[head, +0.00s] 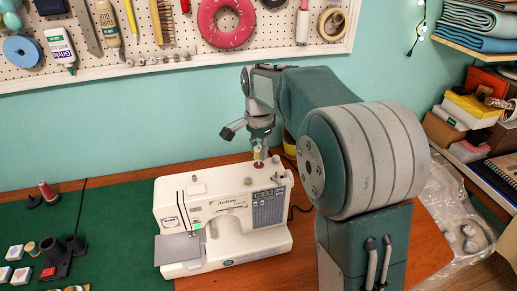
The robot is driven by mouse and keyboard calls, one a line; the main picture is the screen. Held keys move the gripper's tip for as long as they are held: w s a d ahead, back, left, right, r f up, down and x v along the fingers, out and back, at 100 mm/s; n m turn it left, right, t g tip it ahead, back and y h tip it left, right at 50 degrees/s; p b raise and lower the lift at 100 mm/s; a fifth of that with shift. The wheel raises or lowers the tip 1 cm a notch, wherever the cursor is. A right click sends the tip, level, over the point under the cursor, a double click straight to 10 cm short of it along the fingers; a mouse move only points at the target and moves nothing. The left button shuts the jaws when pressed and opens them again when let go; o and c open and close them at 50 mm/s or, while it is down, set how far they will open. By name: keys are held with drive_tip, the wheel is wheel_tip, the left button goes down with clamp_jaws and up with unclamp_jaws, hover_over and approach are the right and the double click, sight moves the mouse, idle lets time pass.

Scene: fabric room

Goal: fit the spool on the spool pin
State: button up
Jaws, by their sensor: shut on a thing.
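The white sewing machine (222,222) stands on the green mat and wooden table, at the middle of the head view. A dark red disc (259,164) shows right below the spool on the machine's top. The spool pin itself cannot be made out. I cannot tell whether the spool is around it or just above it.
A red spool (47,190), a dark stand (67,257) and several small blocks lie on the green mat (115,213) at left. A pegboard (150,56) with tools hangs behind. Shelves with boxes (467,112) stand at right. Mat left of the machine is partly clear.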

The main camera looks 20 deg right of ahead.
drive_tip(key=shift+f, duration=1.3)
drive_tip(key=o, duration=0.8)
drive_tip(key=shift+o, duration=0.2)
wheel_tip(320, 180, up, 12)
idle(0.4)
